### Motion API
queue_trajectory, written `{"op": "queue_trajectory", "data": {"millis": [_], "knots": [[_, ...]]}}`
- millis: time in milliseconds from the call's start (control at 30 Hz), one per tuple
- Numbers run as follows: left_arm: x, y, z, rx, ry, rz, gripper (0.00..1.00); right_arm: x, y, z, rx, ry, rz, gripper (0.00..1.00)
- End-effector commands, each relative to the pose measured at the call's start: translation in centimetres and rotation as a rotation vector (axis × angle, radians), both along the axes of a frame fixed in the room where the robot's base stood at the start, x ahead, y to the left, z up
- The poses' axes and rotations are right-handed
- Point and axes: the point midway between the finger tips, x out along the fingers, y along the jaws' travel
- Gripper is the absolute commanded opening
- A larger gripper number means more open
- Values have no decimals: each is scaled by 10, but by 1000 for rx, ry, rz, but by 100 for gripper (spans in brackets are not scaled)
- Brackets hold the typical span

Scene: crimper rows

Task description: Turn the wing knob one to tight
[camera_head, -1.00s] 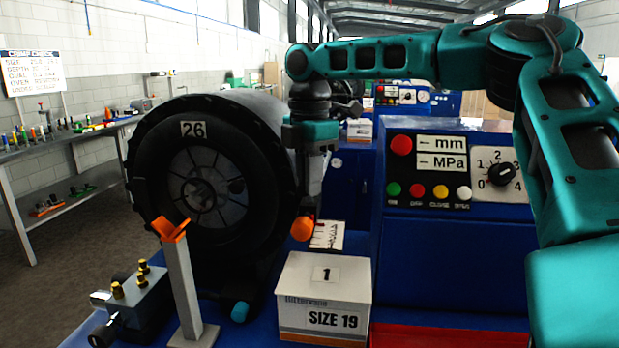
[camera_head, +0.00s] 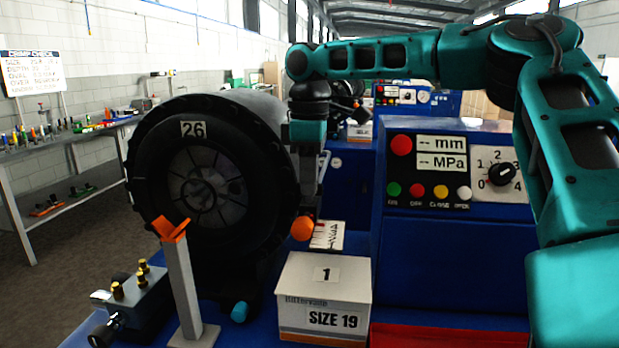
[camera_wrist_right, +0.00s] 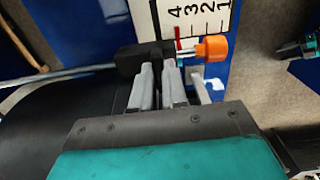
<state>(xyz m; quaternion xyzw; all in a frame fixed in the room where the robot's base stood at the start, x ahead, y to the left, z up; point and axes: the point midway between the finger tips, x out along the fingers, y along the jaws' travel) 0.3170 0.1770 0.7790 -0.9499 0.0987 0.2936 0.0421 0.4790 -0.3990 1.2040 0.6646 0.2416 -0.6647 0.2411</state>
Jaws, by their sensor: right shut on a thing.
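My right gripper (camera_head: 309,200) points down in the head view, just above an orange round end (camera_head: 302,228) beside the large black crimper head (camera_head: 160,130). In the right wrist view the gripper (camera_wrist_right: 163,72) has its fingers close together at a black block (camera_wrist_right: 140,62) on a rod. It is shut on a small part there, which I take as the wing knob; the fingers hide most of it, so its angle cannot be told. The orange end (camera_wrist_right: 212,48) sticks out just beyond the fingers. My left gripper is not in view.
A numbered scale plate (camera_head: 327,235) lies beside the orange end. A white SIZE 19 box (camera_head: 322,310) stands in front. An orange-topped post (camera_head: 183,290) and a grey block with brass fittings (camera_head: 135,300) stand at left. The control panel (camera_head: 430,175) is at right.

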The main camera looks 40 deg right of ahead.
Motion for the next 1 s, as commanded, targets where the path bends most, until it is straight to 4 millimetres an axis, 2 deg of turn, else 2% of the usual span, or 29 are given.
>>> {"op": "queue_trajectory", "data": {"millis": [600, 633, 700, 867, 1000], "knots": [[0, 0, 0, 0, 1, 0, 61, 1, 0, 2, -2, -3, -41, 0], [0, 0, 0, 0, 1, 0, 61, 1, 0, 2, -2, -3, -41, 16], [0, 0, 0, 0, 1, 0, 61, 0, 0, 1, -2, -3, -40, 22], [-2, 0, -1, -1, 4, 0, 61, 0, 0, 1, -1, -2, -39, 38], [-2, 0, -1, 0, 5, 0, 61, 0, 0, 0, -1, -1, -38, 38]]}}
